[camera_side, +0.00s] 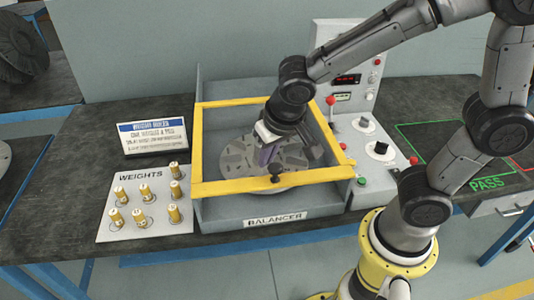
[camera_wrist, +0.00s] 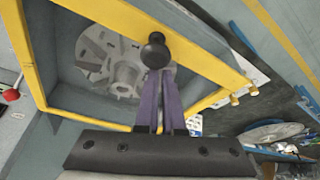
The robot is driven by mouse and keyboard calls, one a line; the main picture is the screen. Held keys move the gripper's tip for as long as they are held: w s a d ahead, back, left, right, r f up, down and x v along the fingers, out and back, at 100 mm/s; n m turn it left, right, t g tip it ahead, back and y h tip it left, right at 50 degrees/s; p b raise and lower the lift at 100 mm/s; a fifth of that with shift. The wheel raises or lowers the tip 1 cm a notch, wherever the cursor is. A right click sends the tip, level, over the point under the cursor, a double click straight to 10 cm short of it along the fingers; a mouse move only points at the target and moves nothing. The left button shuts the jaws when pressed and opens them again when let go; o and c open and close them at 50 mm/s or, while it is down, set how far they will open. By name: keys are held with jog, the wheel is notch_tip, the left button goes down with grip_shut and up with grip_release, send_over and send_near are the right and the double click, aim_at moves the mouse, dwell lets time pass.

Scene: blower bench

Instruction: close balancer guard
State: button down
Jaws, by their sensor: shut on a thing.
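The balancer guard is a yellow frame (camera_side: 230,189) with a black knob (camera_side: 276,179) on its front bar. It lies over the grey balancer box (camera_side: 222,213), its front bar just above the box's front wall; I cannot tell if it touches. My gripper (camera_side: 270,168) is above the guard's front bar, pointing down at the knob. In the wrist view the guard (camera_wrist: 122,18) crosses the top, and the purple fingers of my gripper (camera_wrist: 158,74) are close together, shut on the knob (camera_wrist: 155,50). A grey slotted disc (camera_side: 238,157) sits inside, partly hidden by my gripper.
A weights board (camera_side: 145,228) with several brass weights stands left of the balancer, with a sign (camera_side: 152,137) behind it. A control panel (camera_side: 375,165) with a red-knobbed lever (camera_side: 331,101) is close on the right. A green-outlined PASS area (camera_side: 450,140) is farther right.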

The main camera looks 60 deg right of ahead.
jog(key=shift+s+f, duration=0.25)
jog(key=shift+w+d, duration=0.15)
jog(key=shift+w, duration=0.15)
jog(key=w, duration=0.1)
jog(key=w+d, duration=0.1)
jog(key=w, duration=0.1)
jog(key=shift+r, duration=0.15)
jog(key=shift+w+r, duration=0.2)
jog(key=shift+r, duration=0.5)
jog(key=v, duration=0.8)
jog(key=s+d+r+m+t, duration=0.1)
jog(key=s+d+r+m, duration=0.1)
jog(key=s+d+r, duration=0.3)
jog(key=s+f+n, duration=0.2)
jog(key=s+n, duration=0.1)
jog(key=s, duration=0.2)
jog(key=s+d+f+n+y, duration=0.1)
jog(key=s+f+n, duration=0.1)
jog(key=s, duration=0.3)
jog(key=shift+d+f+n+t, duration=0.35)
jog(key=shift+f+n+t, duration=0.05)
jog(key=shift+f, duration=0.4)
